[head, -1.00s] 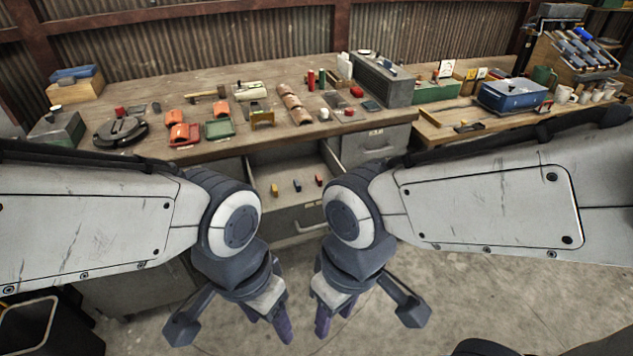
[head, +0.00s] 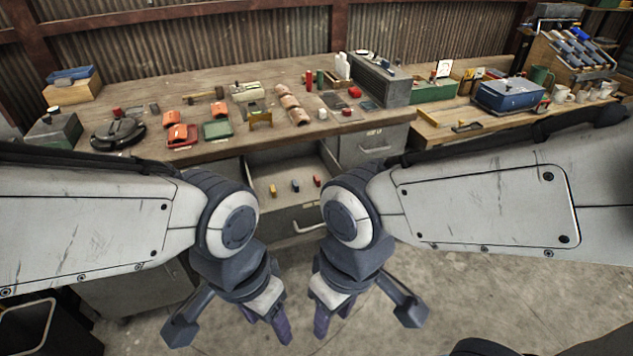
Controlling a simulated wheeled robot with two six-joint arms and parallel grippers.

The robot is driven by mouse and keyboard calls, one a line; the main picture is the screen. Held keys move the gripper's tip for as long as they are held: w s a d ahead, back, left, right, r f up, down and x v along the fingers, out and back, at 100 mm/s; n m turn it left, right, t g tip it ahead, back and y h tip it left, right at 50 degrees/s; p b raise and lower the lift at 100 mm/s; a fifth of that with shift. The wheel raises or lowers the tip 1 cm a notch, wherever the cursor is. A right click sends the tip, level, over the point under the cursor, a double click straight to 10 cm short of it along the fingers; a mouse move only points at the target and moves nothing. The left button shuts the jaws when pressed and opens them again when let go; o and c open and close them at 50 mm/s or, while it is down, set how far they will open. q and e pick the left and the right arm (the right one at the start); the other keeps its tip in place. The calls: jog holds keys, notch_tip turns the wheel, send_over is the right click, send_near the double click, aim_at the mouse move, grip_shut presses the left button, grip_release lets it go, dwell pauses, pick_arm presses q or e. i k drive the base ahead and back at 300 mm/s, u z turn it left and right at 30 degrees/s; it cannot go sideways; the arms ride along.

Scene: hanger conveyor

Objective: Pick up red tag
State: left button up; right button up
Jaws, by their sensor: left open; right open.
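A small red tag (head: 317,181) lies in the open drawer (head: 283,207) below the workbench, at its right side. A blue tag (head: 295,186) and a yellow tag (head: 273,190) lie beside it in a row to the left. My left gripper (head: 267,322) is open and empty, pointing down over the floor in front of the drawer. My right gripper (head: 333,318) is also open and empty, a little to the right of it. Both are well apart from the red tag. My arms hide parts of the bench front.
The workbench (head: 165,88) carries red and green trays, a hammer, a round dark device (head: 118,133) and a grey metal box (head: 378,80). A side bench on the right holds a blue box (head: 510,93) and mugs. A dark bin (head: 45,330) stands at lower left.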

aim_at(316, 180)
jog(key=k, duration=0.6)
jog(key=z, duration=0.55)
jog(key=i, duration=1.5)
jog(key=u, duration=0.65)
jog(key=i, duration=0.55)
jog(key=u, duration=0.4)
